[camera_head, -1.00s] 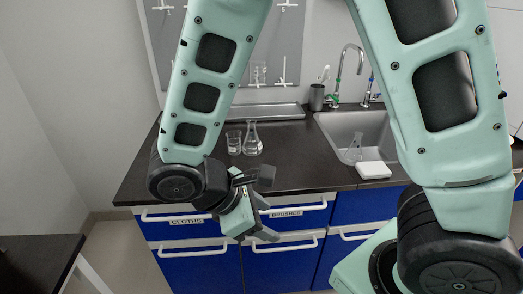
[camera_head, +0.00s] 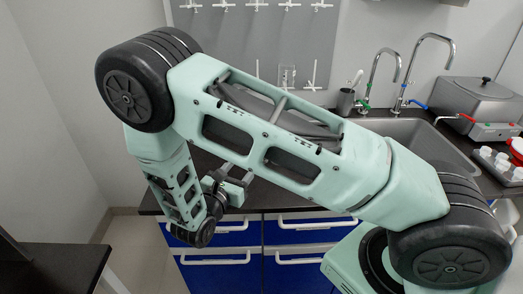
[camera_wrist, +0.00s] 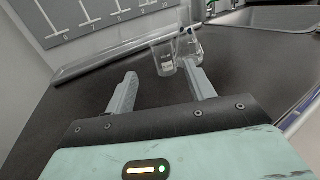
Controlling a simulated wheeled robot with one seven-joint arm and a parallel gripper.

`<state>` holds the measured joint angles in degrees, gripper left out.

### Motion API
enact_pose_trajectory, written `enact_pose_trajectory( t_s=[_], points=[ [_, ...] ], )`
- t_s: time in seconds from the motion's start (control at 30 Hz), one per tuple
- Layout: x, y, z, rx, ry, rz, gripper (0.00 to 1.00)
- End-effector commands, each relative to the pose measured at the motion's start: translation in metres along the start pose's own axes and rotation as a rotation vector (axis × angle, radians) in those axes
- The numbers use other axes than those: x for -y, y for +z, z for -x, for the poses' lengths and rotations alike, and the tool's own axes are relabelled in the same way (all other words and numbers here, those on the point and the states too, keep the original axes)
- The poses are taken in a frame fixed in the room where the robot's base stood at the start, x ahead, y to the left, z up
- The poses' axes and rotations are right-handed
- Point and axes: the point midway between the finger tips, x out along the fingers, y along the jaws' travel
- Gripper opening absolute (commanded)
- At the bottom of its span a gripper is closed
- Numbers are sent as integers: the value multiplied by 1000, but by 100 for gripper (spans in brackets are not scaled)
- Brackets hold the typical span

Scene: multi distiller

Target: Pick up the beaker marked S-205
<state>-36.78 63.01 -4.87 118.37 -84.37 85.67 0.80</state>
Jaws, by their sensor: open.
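In the wrist view a small clear glass beaker (camera_wrist: 163,58) with a pale printed label stands upright on the dark counter; the label is too small to read. A conical glass flask (camera_wrist: 190,46) stands close behind it to the right. My gripper (camera_wrist: 163,73) is open and empty, its fingers apart. The beaker stands ahead of the gap between the fingertips, nearer the right finger in the picture. In the head view my gripper (camera_head: 240,173) is over the counter's front part, and my arm hides the beaker and flask.
A long metal tray (camera_wrist: 115,55) lies along the wall under a pegboard (camera_head: 255,38). A sink (camera_head: 425,132) with taps is to the right. A metal bath (camera_head: 480,100) stands farther right. Blue drawers (camera_head: 300,238) with white handles are below. The counter's left part looks clear.

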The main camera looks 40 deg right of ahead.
Motion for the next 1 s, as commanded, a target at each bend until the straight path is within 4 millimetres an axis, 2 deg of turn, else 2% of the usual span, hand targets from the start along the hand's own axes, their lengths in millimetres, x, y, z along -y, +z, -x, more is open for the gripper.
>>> enact_pose_trajectory(
  t_s=[0.1, 0.3, 0.53, 0.8, 1.0],
  points=[
    [1, 3, -26, 0, -5, 1, 54],
    [0, 1, -56, -2, -3, -1, 54],
    [1, 0, -72, -2, -3, 1, 54],
    [2, -4, -108, -2, -2, -2, 54],
    [2, -6, -115, -2, 0, -1, 54]
  ],
)
